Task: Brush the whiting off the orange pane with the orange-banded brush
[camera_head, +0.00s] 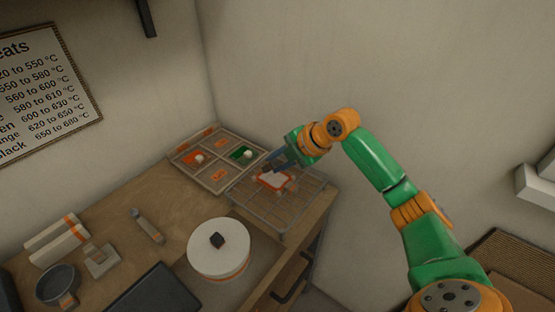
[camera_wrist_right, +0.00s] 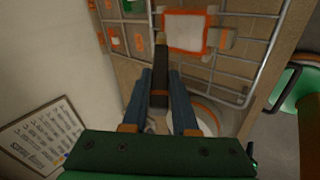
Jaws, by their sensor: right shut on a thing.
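The orange pane (camera_head: 265,185) lies on the wire rack (camera_head: 262,225), its middle covered by a white layer, the whiting (camera_head: 272,180). The orange border (camera_wrist_right: 187,51) and whiting (camera_wrist_right: 186,31) show larger in the right wrist view. My right gripper (camera_head: 276,160) is over the rack's back part, close by the pane. In the wrist view my right gripper (camera_wrist_right: 160,82) is shut on a dark-handled brush (camera_wrist_right: 160,60). Its pale tip is at the pane's left edge; I cannot tell if it touches. Its band is not clear. My left gripper is out of view.
A sectioned tray (camera_head: 215,177) with orange and green pieces stands behind the rack, near the wall. A white round pot (camera_head: 218,262) with a dark knob stands in front. White rolls (camera_head: 55,240), a small pan (camera_head: 57,283) and a dark slab (camera_head: 155,293) are to the left.

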